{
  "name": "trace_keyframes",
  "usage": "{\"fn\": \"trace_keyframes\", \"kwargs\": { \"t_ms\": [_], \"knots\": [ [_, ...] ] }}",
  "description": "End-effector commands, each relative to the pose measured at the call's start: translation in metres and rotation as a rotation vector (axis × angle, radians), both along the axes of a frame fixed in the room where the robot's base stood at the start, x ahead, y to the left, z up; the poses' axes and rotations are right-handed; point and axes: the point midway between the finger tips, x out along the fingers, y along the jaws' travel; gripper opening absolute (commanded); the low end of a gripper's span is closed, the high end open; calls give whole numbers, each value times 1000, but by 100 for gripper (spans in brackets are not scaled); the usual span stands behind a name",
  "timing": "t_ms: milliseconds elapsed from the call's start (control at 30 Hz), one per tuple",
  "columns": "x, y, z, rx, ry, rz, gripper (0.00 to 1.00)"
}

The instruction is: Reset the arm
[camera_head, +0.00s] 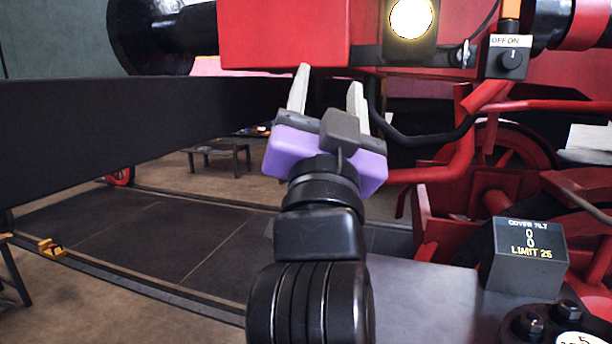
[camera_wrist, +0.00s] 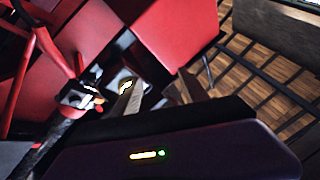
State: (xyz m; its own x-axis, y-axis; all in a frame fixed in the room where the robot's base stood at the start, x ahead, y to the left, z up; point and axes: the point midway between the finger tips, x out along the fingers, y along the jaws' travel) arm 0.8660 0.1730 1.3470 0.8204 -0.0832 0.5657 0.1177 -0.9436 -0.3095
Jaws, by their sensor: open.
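My gripper (camera_head: 328,90) is in the middle of the head view, on a purple wrist body. Its two pale fingers point up and stand apart, with nothing between them. The fingertips lie just below a red box-shaped housing (camera_head: 284,34) in the picture; I cannot tell whether they touch it. In the wrist view, the fingers (camera_wrist: 158,98) show above the dark purple body, with red machine parts beyond.
A lit round lamp (camera_head: 411,18) and an OFF/ON switch box (camera_head: 508,60) are at the upper right. A grey "COVER TILT" display box (camera_head: 525,262) stands lower right. A thick dark beam (camera_head: 130,125) crosses the left. Floor (camera_head: 90,300) shows open at the lower left.

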Motion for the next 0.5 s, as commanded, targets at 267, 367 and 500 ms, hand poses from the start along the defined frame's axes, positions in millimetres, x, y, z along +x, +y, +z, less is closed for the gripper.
{"fn": "trace_keyframes", "kwargs": {
  "t_ms": [267,367,500],
  "knots": [
    [-13,5,-94,-225,20,37,52],
    [-23,2,-125,-285,30,52,52],
    [-40,-6,-168,-355,48,70,52]
  ]
}}
